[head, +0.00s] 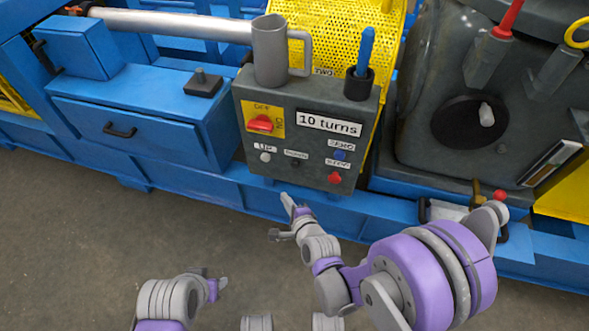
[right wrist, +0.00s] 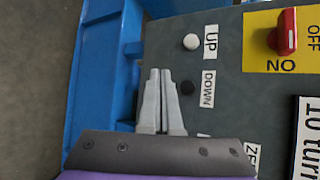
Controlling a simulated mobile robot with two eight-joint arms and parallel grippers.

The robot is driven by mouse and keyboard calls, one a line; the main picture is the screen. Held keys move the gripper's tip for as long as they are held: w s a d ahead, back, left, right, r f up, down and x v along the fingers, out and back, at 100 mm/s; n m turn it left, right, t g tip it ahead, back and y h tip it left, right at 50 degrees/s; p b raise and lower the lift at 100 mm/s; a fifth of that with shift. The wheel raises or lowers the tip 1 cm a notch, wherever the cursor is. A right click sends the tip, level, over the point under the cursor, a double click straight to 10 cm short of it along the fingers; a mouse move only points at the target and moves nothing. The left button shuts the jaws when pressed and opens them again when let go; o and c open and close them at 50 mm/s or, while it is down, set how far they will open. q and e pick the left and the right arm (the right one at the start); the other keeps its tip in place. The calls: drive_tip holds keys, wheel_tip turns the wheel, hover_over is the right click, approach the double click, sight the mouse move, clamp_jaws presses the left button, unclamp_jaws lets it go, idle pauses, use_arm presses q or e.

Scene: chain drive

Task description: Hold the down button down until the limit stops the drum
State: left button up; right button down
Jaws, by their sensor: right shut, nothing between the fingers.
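The grey control box (head: 310,105) carries a black down button (head: 295,162) on its lower front, to the right of the white up button (head: 265,157). In the right wrist view the down button (right wrist: 187,87) sits just right of the fingertips. My right gripper (head: 286,197) is shut and empty, below the box front in the head view. Its closed fingers (right wrist: 160,72) appear apart from the button, with a gap between them. My left gripper (head: 221,284) is low in the head view; its jaws are too small to read. The drum cannot be made out for certain.
The box also has a red switch (head: 261,124), a "10 turns" label (head: 329,123), a blue zero button (head: 341,155) and a red stop button (head: 334,178). A grey mug (head: 270,55) stands on top. A blue frame rail (head: 240,185) runs below; the floor in front is clear.

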sight(295, 164)
idle(0.4)
drive_tip(key=w+d, duration=0.2)
drive_tip(key=w, duration=0.6)
drive_tip(key=shift+w+d+b, duration=0.2)
drive_tip(key=shift+d+b, duration=0.15)
drive_tip(key=shift+b, duration=0.1)
idle(1.7)
drive_tip(key=shift+w+d, duration=0.15)
drive_tip(key=shift+w, duration=0.25)
drive_tip(key=shift+w+d, duration=0.15)
drive_tip(key=shift+w, duration=0.35)
idle(3.8)
